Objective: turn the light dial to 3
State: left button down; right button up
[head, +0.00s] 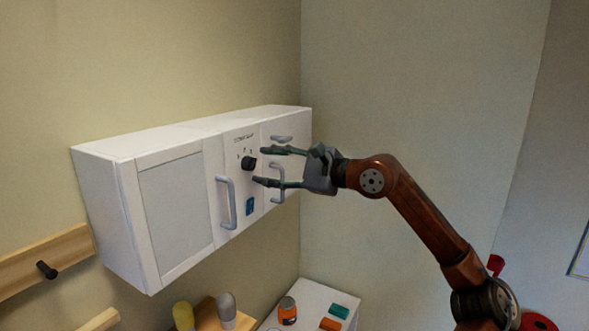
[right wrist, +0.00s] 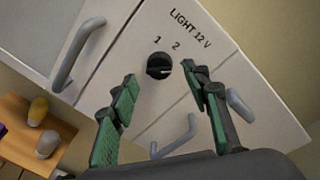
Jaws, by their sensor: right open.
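The light dial (head: 249,163) is a small round black knob on the white panel of a wall cabinet (head: 107,218). In the right wrist view the dial (right wrist: 159,66) sits below the words "LIGHT 12 V", with the numbers 1 and 2 above it. My right gripper (head: 260,166) is open in front of the panel. In the right wrist view its green-padded fingers (right wrist: 160,77) stand on either side of the dial, with gaps visible. My left gripper is not in view.
Grey bar handles (head: 227,203) and a blue patch (head: 250,206) are on the cabinet front near the dial. Below, a wooden shelf holds a yellow (head: 183,316) and a grey rounded object (head: 226,309). An orange jar (head: 287,311) stands on a white surface.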

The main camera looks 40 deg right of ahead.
jog(key=v, duration=0.9)
dwell(0.7)
